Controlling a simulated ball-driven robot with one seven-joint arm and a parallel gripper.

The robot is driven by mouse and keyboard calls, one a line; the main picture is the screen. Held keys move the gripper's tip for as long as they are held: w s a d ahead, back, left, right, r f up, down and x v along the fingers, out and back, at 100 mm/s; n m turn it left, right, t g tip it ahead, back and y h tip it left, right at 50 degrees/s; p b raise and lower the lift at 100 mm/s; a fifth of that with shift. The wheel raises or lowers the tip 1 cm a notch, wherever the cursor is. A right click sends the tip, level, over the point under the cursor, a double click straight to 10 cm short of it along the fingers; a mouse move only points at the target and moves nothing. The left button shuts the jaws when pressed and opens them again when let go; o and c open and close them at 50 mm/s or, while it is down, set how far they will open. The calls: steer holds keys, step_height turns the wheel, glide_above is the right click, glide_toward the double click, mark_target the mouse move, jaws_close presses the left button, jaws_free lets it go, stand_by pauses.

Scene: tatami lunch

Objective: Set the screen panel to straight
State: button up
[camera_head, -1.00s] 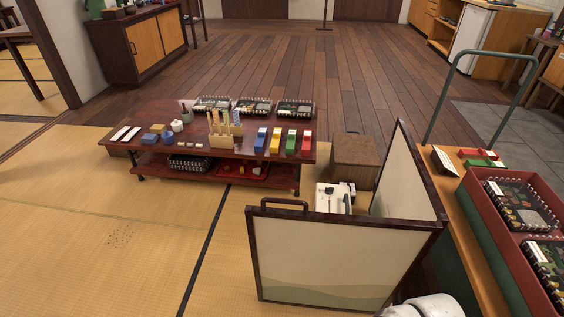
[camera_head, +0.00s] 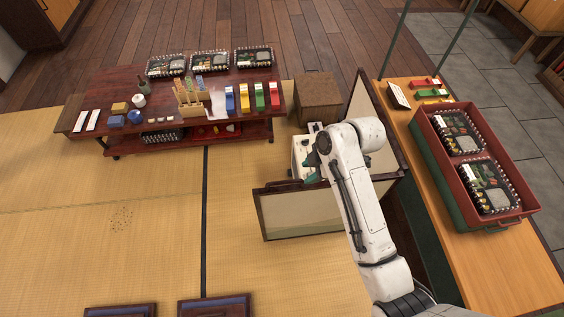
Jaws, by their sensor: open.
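The folding screen stands at the right of centre, with dark wooden frames and cream faces. Its front panel (camera_head: 290,219) runs across the picture, with a dark handle on its top edge. Its other panel (camera_head: 359,101) runs back from the right end, so the two meet at a sharp corner, not in one line.
A white object (camera_head: 301,159) stands behind the front panel, beside a brown box (camera_head: 318,94). A wooden counter (camera_head: 490,258) with a red crate (camera_head: 527,214) borders the right.

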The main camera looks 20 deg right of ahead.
mark_target(289, 182)
steer(key=x, duration=0.7)
steer(key=w+x, duration=0.1)
steer(key=x, duration=0.2)
steer(key=shift+a+b, duration=0.25)
steer(key=shift+b, duration=0.15)
jaws_close()
stand_by(0.4)
